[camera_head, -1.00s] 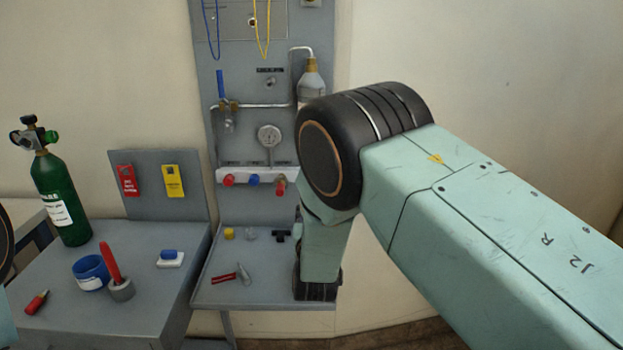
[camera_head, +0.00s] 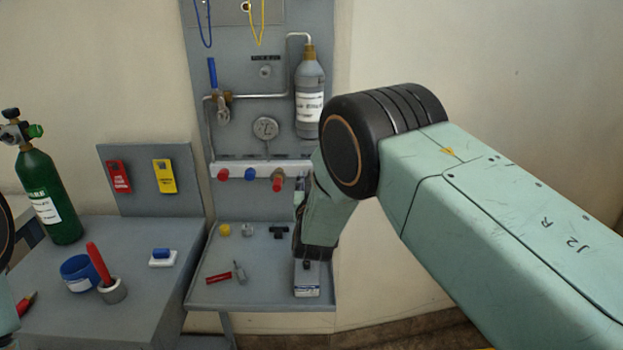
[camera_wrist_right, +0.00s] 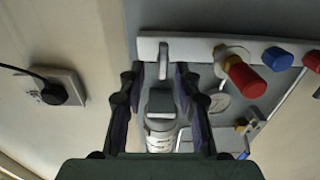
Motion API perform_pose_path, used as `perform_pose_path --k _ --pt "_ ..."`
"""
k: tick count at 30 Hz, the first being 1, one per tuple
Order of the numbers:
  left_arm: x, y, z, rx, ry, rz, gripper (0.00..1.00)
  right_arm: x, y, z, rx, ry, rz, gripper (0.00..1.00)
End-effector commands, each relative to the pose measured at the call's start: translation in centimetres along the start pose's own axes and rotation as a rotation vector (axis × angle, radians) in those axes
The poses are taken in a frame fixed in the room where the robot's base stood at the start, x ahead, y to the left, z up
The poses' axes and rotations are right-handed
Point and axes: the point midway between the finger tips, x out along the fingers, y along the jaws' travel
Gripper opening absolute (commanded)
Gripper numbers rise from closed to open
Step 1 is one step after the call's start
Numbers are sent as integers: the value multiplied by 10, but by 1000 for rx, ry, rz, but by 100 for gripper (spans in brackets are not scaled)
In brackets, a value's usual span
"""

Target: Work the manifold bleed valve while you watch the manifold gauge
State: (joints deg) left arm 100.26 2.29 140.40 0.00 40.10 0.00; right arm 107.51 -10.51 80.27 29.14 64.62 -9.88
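The manifold (camera_head: 240,170) is a pale bar on the grey panel, with red, blue and red knobs; it also shows upside down in the right wrist view (camera_wrist_right: 195,47). A small grey lever (camera_wrist_right: 163,58), which looks like the bleed valve, sits at the manifold's end beside the brass-based red knob (camera_wrist_right: 245,78). My right gripper (camera_wrist_right: 160,76) is open, its fingers on either side of the lever; contact cannot be told. In the head view my arm hides the lever. The round manifold gauge (camera_head: 265,128) is visible, but its reading is too small. My left gripper is out of view.
A grey bottle (camera_head: 309,95) hangs above the manifold's right end. The shelf (camera_head: 240,294) holds small fittings and a labelled box (camera_head: 307,283). A green cylinder (camera_head: 48,195) stands on the left bench. A wall socket (camera_wrist_right: 55,88) is beside the panel.

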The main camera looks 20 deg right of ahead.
Motion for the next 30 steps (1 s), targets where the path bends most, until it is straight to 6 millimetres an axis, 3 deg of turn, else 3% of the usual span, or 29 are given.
perform_pose_path --k 6,15,27,30 --pt "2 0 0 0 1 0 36 15 0 0 -1 0 -1 33" --pt "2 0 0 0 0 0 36 19 0 0 -1 0 -1 33" --pt "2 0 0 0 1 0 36 19 -1 0 -1 0 -2 0" --pt "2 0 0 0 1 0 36 19 -1 0 -1 1 -2 0"
